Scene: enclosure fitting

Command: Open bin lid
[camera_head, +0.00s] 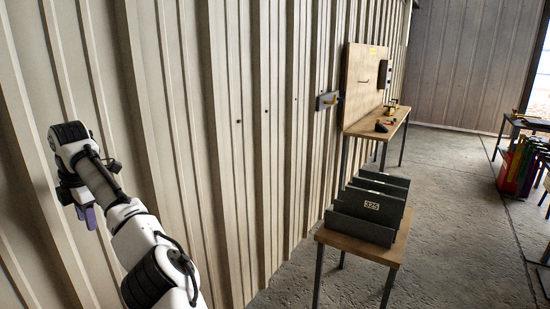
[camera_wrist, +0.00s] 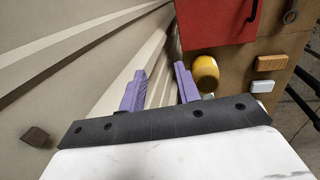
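No bin lid can be made out for certain. A red panel or box (camera_wrist: 215,22) with a dark bar like a handle (camera_wrist: 252,10) shows at the top of the wrist view; I cannot tell whether it is the bin. My gripper shows at the left of the head view (camera_head: 88,214), in front of the ribbed wall. In the wrist view its two purple fingers (camera_wrist: 160,84) stand apart with nothing between them. A yellow rounded object (camera_wrist: 206,73) lies just right of the right finger; contact cannot be told.
A wooden board (camera_wrist: 240,70) carries an orange block (camera_wrist: 272,63) and a white block (camera_wrist: 262,86). In the head view, a small table (camera_head: 390,250) holds dark upright holders (camera_head: 370,208), with a workbench (camera_head: 380,125) behind. Grey floor (camera_head: 455,220) is open to the right.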

